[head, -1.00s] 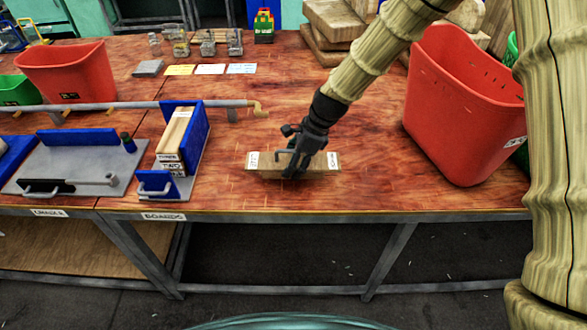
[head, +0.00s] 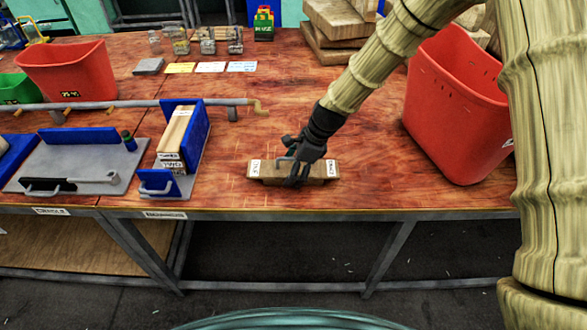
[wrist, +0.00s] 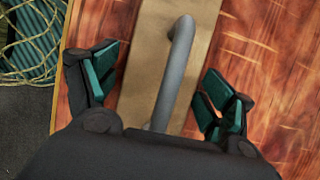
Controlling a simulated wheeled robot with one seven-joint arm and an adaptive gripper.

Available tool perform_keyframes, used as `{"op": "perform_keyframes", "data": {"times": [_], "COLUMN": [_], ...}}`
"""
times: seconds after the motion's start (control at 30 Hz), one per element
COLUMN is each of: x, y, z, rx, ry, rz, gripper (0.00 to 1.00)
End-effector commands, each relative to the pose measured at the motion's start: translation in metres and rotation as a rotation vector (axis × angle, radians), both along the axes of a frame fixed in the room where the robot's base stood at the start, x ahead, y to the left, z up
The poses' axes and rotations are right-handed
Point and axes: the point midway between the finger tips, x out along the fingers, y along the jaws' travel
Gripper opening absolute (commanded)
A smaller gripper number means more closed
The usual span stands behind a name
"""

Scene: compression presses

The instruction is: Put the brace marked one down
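A wooden brace (head: 318,171) with a white label at each end lies flat on the red-brown table, near its front edge. The label text is too small to read surely. A grey handle (wrist: 170,75) stands on the brace's top in the wrist view. My gripper (head: 294,178) is at the middle of the brace. In the wrist view my gripper (wrist: 155,90) is open, with its green-padded fingers on either side of the handle and clear of it. The brace (wrist: 145,50) runs between the fingers there.
Left of the brace, a blue-walled holder (head: 200,135) contains upright labelled boards (head: 175,135). A red bin (head: 455,110) stands to the right. Coloured cards (head: 210,67) lie behind. The table's front edge (head: 350,210) is close in front of the brace.

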Motion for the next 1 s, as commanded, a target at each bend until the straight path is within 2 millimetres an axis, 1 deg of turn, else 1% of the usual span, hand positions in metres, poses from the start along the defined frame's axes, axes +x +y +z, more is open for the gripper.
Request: {"op": "perform_keyframes", "data": {"times": [0.27, 0.47, 1.0], "x": [0.0, 0.001, 0.001], "y": [0.0, -0.004, -0.033], "z": [0.001, 0.01, 0.077], "rx": [0.0, 0.0, 0.0], "ry": [0.0, -0.002, -0.003], "rz": [0.0, -0.001, -0.001], "gripper": [0.84, 0.84, 0.84]}}
